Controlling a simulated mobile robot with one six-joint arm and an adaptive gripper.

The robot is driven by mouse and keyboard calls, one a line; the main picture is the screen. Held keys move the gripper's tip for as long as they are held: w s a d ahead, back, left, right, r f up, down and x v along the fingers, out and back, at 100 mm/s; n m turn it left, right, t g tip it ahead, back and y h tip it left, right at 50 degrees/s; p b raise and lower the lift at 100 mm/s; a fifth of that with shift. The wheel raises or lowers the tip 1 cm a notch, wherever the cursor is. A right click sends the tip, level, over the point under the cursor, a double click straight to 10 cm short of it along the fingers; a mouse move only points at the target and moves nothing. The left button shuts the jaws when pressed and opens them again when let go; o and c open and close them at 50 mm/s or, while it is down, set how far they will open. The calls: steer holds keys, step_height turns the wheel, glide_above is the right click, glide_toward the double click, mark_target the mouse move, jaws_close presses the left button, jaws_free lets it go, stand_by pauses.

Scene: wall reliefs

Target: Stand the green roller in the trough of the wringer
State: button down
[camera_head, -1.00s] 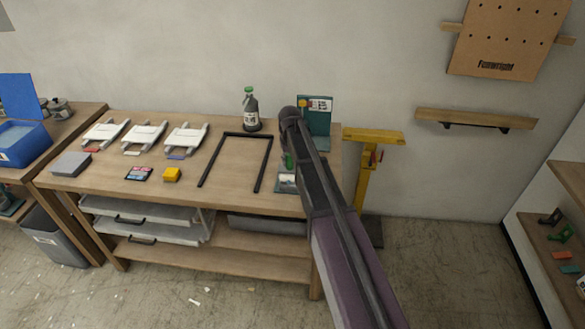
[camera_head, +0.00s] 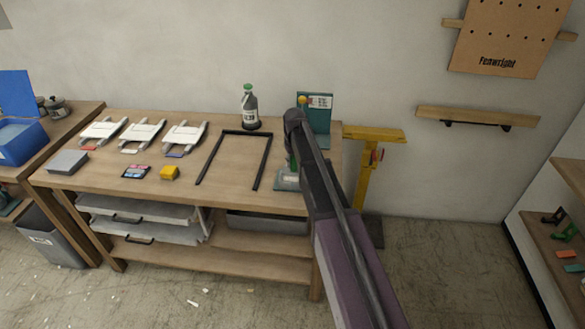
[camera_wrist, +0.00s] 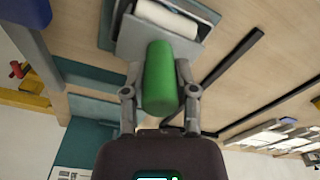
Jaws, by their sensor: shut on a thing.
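My gripper (camera_wrist: 160,95) is shut on the green roller (camera_wrist: 160,75), its fingers on either side of it. In the head view only a sliver of the green roller (camera_head: 293,161) shows beside my arm. Beyond the roller's far end in the wrist view is a grey, tray-like piece with a white roller (camera_wrist: 166,18) in it, which looks like the wringer (camera_wrist: 130,45). In the head view it seems to be the low teal-and-white piece (camera_head: 286,183) at the bench's right front. I cannot tell whether the green roller touches it.
A teal upright panel with a label (camera_head: 318,103) stands behind my arm. A black frame (camera_head: 263,160) lies left of it, with a green-capped bottle (camera_head: 250,108) behind. A yellow stand (camera_head: 366,160) is right of the bench (camera_head: 100,180). White holders (camera_head: 143,135) lie left.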

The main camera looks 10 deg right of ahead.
steer(key=shift+s+f+b, duration=0.1)
steer(key=shift+f+b, duration=0.7)
steer(key=shift+f, duration=0.1)
steer(key=shift+c, duration=2)
jaws_free()
steer(key=shift+f, duration=0.1)
steer(key=shift+r, duration=0.25)
steer(key=r+p, duration=0.8)
steer(key=p, duration=0.1)
steer(key=r+p, duration=0.4)
steer(key=r, duration=0.1)
steer(key=shift+s, duration=0.25)
steer(key=shift+s+f, duration=0.1)
steer(key=s+m, duration=0.1)
steer(key=s, duration=2.7)
steer(key=shift+s+a+m+g, duration=0.15)
steer(key=shift+m+g, duration=0.15)
steer(key=shift+m, duration=0.1)
